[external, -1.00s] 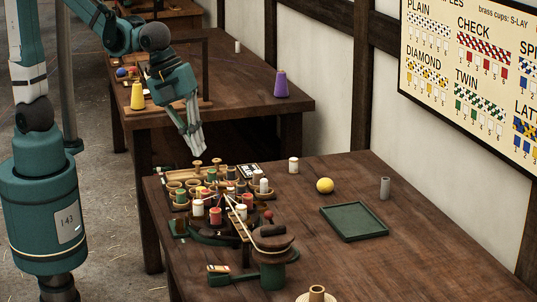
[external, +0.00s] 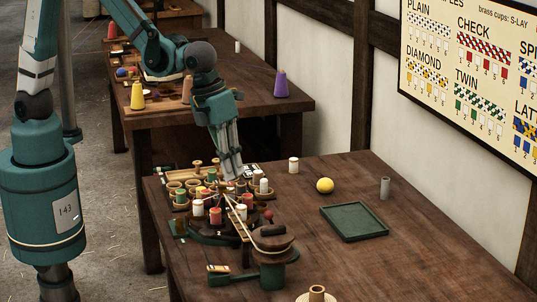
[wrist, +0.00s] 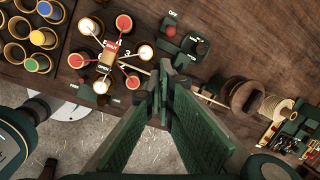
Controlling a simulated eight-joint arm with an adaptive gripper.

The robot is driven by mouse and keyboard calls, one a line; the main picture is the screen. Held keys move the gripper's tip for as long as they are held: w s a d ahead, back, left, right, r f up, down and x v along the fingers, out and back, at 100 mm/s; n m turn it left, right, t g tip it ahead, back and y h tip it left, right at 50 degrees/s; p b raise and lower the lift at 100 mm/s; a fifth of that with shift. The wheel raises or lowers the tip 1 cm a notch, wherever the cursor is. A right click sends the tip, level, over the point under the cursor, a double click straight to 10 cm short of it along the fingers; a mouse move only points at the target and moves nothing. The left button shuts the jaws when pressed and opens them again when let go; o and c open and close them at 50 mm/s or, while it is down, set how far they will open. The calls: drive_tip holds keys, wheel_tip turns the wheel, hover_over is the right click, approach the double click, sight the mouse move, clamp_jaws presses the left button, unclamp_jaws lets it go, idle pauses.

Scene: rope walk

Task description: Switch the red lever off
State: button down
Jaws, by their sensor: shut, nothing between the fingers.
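The red lever shows in the wrist view as a red knob (wrist: 170,31) on a dark green base, above the fingers in the picture. The small labels by it are too blurred to read surely. In the external view a small red ball (external: 268,215) stands among the dark fittings near the braiding rig, and looks like the same knob. My gripper (external: 235,178) is shut and empty above the back of the spool group. In the wrist view its fingertips (wrist: 166,80) meet below the red knob, apart from it.
A black-knobbed fitting (wrist: 201,46) sits right beside the red knob. Spools with red and white tops (wrist: 124,23) stand left of it, and a wooden drum (wrist: 243,95) lies right. A green tray (external: 354,222) and yellow ball (external: 325,185) lie on the open table to the right.

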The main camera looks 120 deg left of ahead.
sight(272, 223)
drive_tip(key=shift+w+a+f+m+p, duration=0.35)
drive_tip(key=shift+w+f+m, duration=0.4)
drive_tip(key=shift+f, duration=0.15)
drive_tip(key=shift+w+a+f+m+p, duration=0.3)
drive_tip(key=shift+w+f+m, duration=0.4)
drive_tip(key=shift+f, duration=0.2)
drive_tip(key=shift+f, duration=0.15)
drive_tip(key=shift+s+b+x, duration=0.1)
drive_tip(key=shift+b+x, duration=0.1)
drive_tip(key=shift+x, duration=2.2)
drive_tip(key=shift+s+b+x, duration=0.15)
drive_tip(key=shift+b+x, duration=0.05)
drive_tip(key=shift+x, duration=2.2)
drive_tip(key=shift+f, duration=0.1)
